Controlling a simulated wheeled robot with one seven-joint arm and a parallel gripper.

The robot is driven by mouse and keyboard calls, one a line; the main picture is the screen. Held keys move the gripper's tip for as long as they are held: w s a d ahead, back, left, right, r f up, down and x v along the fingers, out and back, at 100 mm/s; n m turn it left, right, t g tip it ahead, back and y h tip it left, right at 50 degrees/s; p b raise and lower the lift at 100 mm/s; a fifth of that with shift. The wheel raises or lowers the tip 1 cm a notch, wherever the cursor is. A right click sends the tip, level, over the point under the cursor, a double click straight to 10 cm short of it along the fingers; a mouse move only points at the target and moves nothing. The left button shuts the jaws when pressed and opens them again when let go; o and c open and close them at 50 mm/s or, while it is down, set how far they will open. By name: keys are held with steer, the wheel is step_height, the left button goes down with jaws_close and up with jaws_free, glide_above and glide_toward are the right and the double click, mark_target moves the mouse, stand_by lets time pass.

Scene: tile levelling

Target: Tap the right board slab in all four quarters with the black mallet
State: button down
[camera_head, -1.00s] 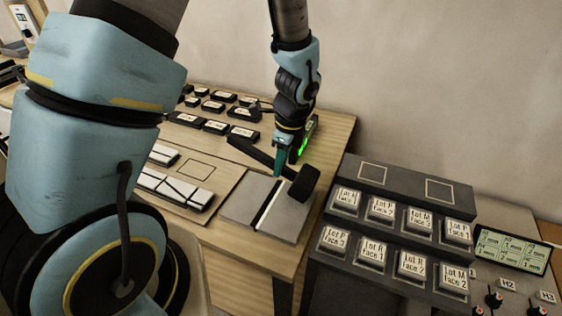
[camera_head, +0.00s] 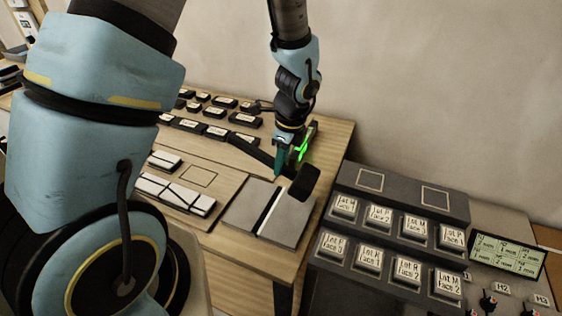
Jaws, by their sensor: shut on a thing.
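The black mallet (camera_head: 305,183) is in my gripper (camera_head: 284,162), which is shut on its handle. The handle points back to the left and the head is at the right. The right board slab (camera_head: 287,226) is a grey plate on the wooden bench, beside a similar left slab (camera_head: 245,205), with a pale strip and a dark strip between them. The mallet head is over the far right part of the right slab and hides that corner. A narrow gap seems to show under the head, but I cannot tell its height.
Several white tiles (camera_head: 176,190) lie on a board left of the slabs, with rows of black labelled blocks (camera_head: 217,132) behind. A dark stepped rack of labelled blocks (camera_head: 400,190) stands right of the bench. A small display (camera_head: 508,252) is at the far right.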

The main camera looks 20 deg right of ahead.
step_height(320, 180, down, 5)
steer(key=b, duration=0.2)
steer(key=shift+r+b, duration=0.2)
steer(key=shift+b, duration=0.15)
step_height(320, 180, up, 6)
steer(key=p, duration=0.5)
steer(key=shift+f, duration=0.35)
